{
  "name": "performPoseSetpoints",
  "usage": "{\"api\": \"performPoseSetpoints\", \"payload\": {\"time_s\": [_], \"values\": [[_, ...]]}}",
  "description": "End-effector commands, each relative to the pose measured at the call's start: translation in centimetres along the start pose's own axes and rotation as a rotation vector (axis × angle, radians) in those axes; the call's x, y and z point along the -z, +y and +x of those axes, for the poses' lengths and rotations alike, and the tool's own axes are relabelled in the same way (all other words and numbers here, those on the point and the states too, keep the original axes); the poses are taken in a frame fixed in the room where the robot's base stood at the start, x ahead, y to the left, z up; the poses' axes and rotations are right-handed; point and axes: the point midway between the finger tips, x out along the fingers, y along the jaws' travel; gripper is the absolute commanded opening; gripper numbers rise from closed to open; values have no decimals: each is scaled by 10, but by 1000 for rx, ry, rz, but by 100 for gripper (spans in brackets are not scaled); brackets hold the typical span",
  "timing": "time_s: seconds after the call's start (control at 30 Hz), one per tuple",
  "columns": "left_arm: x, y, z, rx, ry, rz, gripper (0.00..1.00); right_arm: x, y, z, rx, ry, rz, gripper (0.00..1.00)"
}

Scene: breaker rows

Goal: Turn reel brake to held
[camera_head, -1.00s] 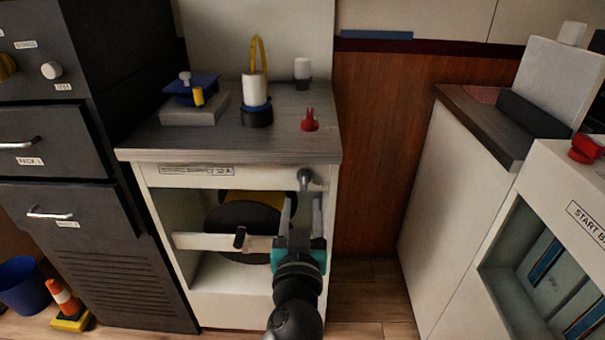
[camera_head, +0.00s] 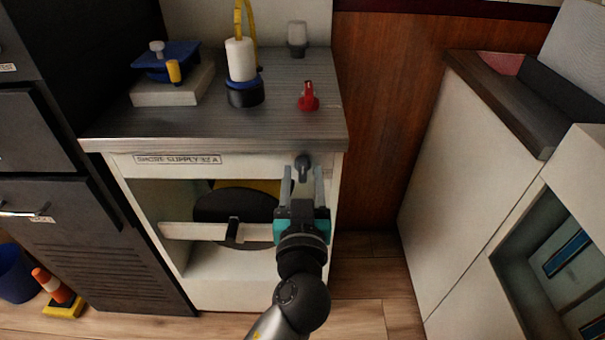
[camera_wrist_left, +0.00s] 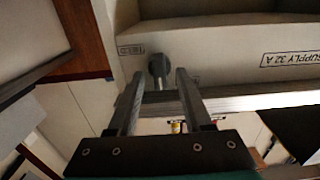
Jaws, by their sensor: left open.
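The reel brake appears to be the dark grey knob (camera_head: 303,163) at the right end of the front strip of the white cabinet (camera_head: 262,164). It also shows in the left wrist view (camera_wrist_left: 158,64), beside a small label (camera_wrist_left: 131,49) too blurred to read surely. My left gripper (camera_head: 303,177) is open, its two fingers pointing at the knob, one to each side of it in the picture. In the left wrist view the fingertips (camera_wrist_left: 160,78) frame the knob with nothing between them; contact cannot be told. My right gripper is not in view.
Below the strip, an open bay holds a dark reel (camera_head: 236,204) behind a white bar (camera_head: 190,232) with a black handle. A red knob (camera_head: 308,98) and a white spool (camera_head: 241,62) stand on the cabinet top. Another white cabinet (camera_head: 455,190) stands to the right.

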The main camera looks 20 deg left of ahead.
Motion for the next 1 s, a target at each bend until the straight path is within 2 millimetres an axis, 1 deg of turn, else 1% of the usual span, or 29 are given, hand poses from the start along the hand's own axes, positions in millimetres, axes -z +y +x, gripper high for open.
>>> {"api": "performPoseSetpoints", "payload": {"time_s": [0.07, 0.5, 1.0], "values": [[0, 0, 0, 0, 0, 0, 50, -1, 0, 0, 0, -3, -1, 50], [0, 0, 0, 0, 0, 1, 0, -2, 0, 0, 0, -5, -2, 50], [0, 0, 0, 0, 0, 9, 0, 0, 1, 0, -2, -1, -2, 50]]}}
